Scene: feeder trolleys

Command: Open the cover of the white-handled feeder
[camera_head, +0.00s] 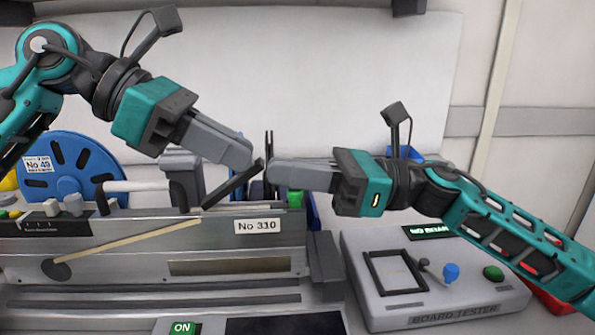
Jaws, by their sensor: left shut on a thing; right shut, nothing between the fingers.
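The feeder (150,250) is a long grey metal body labelled No 310. A white handle (137,186) lies level along its top left. A dark flat bar (228,189), which looks like its cover, is tilted, with its right end raised. My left gripper (250,160) comes down from the upper left and is shut on the raised end of this bar. My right gripper (270,175) reaches in from the right, shut and empty, with its tips close to the bar's raised end. I cannot tell whether they touch it.
A blue reel (70,172) marked No 49 stands behind the feeder at left. A green part (295,198) sits at the feeder's right end. A grey board tester (435,285) stands at right, below my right arm. A pale wall panel (300,60) is behind.

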